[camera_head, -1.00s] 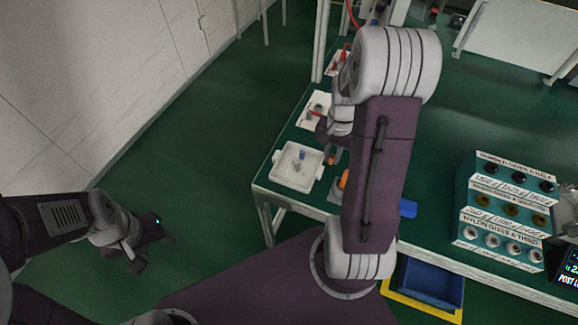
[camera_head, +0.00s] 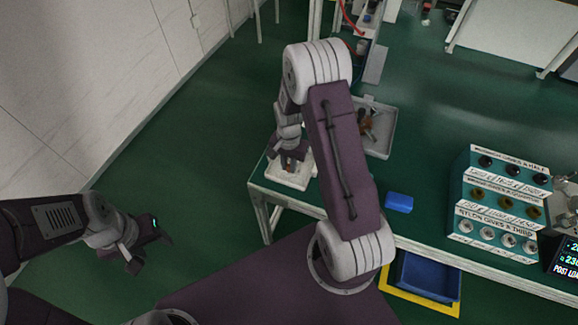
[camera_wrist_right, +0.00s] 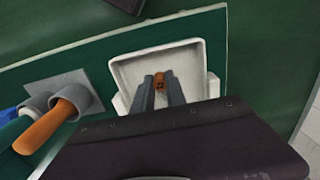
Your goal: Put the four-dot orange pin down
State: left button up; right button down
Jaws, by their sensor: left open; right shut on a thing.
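The four-dot orange pin (camera_wrist_right: 159,79) shows its end between the fingertips of my right gripper (camera_wrist_right: 160,88), which is shut on it. Dark dots show on that end. In the right wrist view the pin and fingers are over the white tray (camera_wrist_right: 126,72); whether the pin touches the tray floor I cannot tell. In the head view my right gripper (camera_head: 290,160) is over the same white tray (camera_head: 284,181) at the table's left corner, and my arm hides part of it. My left gripper (camera_head: 134,254) is open and empty, off the table to the left.
In the right wrist view an orange handle (camera_wrist_right: 45,132) lies in a grey holder (camera_wrist_right: 70,92) left of the tray. A blue block (camera_head: 399,202), a grey tray (camera_head: 381,143) and labelled racks (camera_head: 500,205) stand further right. A blue bin (camera_head: 428,278) is below the table edge.

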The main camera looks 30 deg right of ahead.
aim_at(289, 165)
jog(key=shift+w+d+f, duration=0.1)
jog(key=shift+f, duration=0.5)
jog(key=c, duration=1.4)
grip_release()
jog(key=shift+f, duration=0.1)
jog(key=shift+o, duration=0.2)
notch_tip(289, 165, up, 12)
jog(key=s+a+r+n, duration=0.1)
jog(key=s+a+n, duration=0.2)
jog(key=s+n, duration=0.2)
jog(key=s+a+r+n+t, duration=0.1)
jog(key=s+a+n, duration=0.2)
jog(key=s, duration=0.4)
jog(key=shift+a+n+p, duration=0.35)
jog(key=shift+n, duration=0.55)
